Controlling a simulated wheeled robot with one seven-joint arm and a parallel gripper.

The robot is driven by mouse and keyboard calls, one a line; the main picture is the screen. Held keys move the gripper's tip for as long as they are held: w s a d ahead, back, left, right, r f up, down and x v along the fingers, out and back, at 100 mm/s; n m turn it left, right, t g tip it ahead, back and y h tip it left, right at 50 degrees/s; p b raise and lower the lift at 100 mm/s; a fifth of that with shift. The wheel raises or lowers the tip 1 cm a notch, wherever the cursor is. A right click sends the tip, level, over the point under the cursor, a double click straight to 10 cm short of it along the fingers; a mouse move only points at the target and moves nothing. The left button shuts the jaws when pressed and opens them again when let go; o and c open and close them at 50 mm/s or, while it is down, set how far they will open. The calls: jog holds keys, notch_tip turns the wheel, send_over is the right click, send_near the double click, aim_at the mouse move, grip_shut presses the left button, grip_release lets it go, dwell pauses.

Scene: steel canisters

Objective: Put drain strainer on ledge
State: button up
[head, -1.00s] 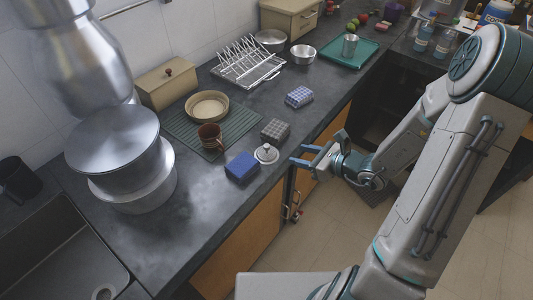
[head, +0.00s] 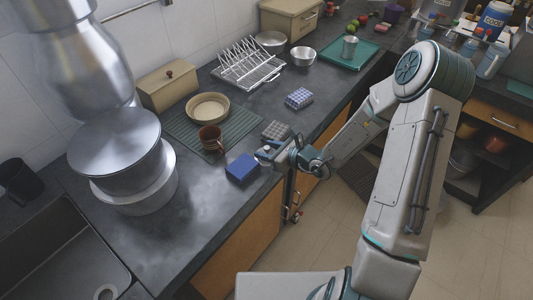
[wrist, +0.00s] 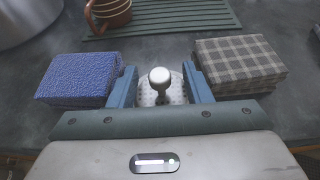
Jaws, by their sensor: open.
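The drain strainer (wrist: 160,77), a pale perforated disc with a round knob on a stem, sits on the dark counter (head: 205,218) near its front edge. In the wrist view my gripper (wrist: 159,72) is open, with one blue finger on each side of the strainer and the knob between them. I cannot tell whether the fingers touch its rim. In the head view my gripper (head: 265,152) reaches over the counter edge and hides most of the strainer. I cannot make out which surface is the ledge.
A brown mug (head: 211,138) and a bowl (head: 208,106) stand on a green mat (head: 180,125).

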jog(key=shift+w+a+f, duration=0.1)
jog(key=shift+w+a, duration=0.05)
jog(key=shift+a, duration=0.05)
grip_shut()
